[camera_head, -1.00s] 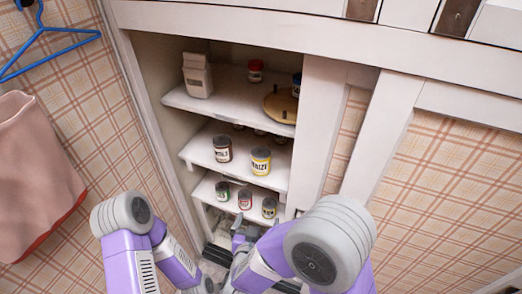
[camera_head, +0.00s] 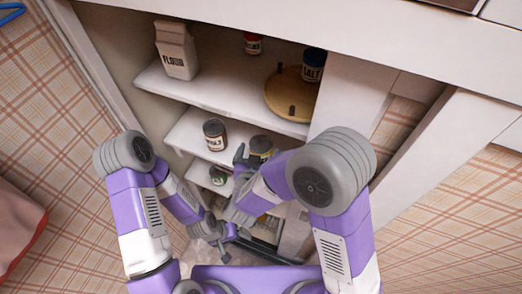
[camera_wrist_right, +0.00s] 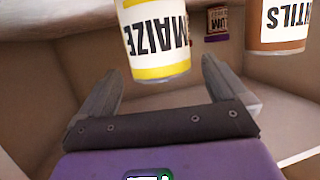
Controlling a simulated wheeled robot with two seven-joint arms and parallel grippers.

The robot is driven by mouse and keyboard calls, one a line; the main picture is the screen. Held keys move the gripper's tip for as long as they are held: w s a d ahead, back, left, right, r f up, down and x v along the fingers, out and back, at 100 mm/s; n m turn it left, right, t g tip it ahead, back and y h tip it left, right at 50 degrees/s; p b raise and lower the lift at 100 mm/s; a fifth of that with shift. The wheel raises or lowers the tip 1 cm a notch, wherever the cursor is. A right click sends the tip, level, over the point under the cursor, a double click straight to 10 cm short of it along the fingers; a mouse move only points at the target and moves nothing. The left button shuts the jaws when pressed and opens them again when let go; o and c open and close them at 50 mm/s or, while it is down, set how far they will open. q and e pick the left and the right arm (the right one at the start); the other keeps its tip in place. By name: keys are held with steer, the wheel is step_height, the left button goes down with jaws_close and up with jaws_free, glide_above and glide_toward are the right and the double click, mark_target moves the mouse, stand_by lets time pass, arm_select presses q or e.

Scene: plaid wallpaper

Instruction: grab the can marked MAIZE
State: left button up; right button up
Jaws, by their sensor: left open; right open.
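The MAIZE can (camera_wrist_right: 155,40), white with yellow bands, shows upside down in the right wrist view. It also shows in the head view on the middle shelf, its top (camera_head: 261,144) partly hidden by my right gripper and arm. My right gripper (camera_head: 245,160) is open and empty at the shelf front, close to the can. In the right wrist view its two fingers stand to either side of the can's near end; I cannot tell whether they touch it. My left gripper (camera_head: 226,240) is open and empty, low down in front of the cupboard.
A can with a brown label reading "...NTILS" (camera_wrist_right: 279,22) stands beside the MAIZE can; it also shows in the head view (camera_head: 214,135). A green-labelled can (camera_head: 218,176) is on the lower shelf. Above are a flour carton (camera_head: 176,50), a round board (camera_head: 288,98) and a salt can (camera_head: 313,66).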

mark_target(261, 143)
steer(key=x, duration=0.4)
steer(key=shift+b, duration=0.3)
steer(key=c, duration=1.1)
steer(key=shift+c, duration=0.9)
steer(key=shift+r, duration=0.1)
